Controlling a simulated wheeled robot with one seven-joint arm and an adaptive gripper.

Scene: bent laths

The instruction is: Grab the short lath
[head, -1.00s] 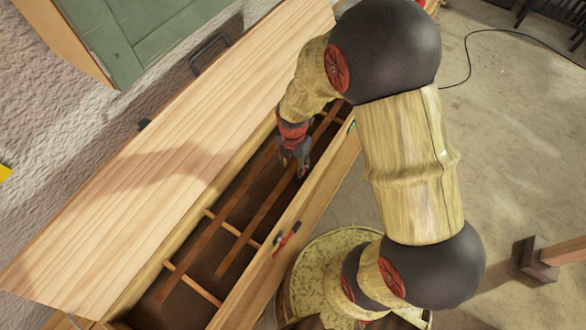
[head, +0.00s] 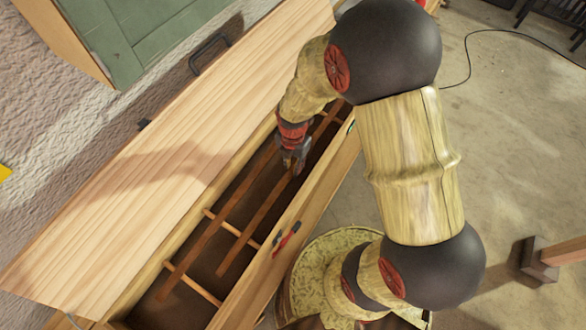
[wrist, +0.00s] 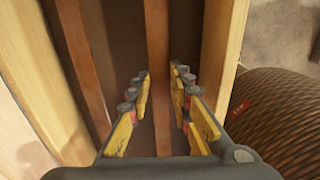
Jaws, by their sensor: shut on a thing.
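Two dark brown laths lie lengthwise in a long open wooden chest. The right one, which I take for the short lath (head: 243,238), runs under my gripper (head: 294,169); the left lath (head: 205,238) starts nearer the chest's near end, and its far part is hidden behind my arm. In the wrist view, the short lath (wrist: 158,40) passes between the yellow-and-grey fingers of my gripper (wrist: 159,78), which is shut on it. The left lath (wrist: 85,60) lies apart, outside the fingers.
Thin pale crossbars (head: 192,284) span the chest under the laths. The chest's right wall (head: 300,222) stands close beside my gripper. A wide pale board (head: 150,170) lies along its left side. A green cabinet (head: 140,35) stands at upper left.

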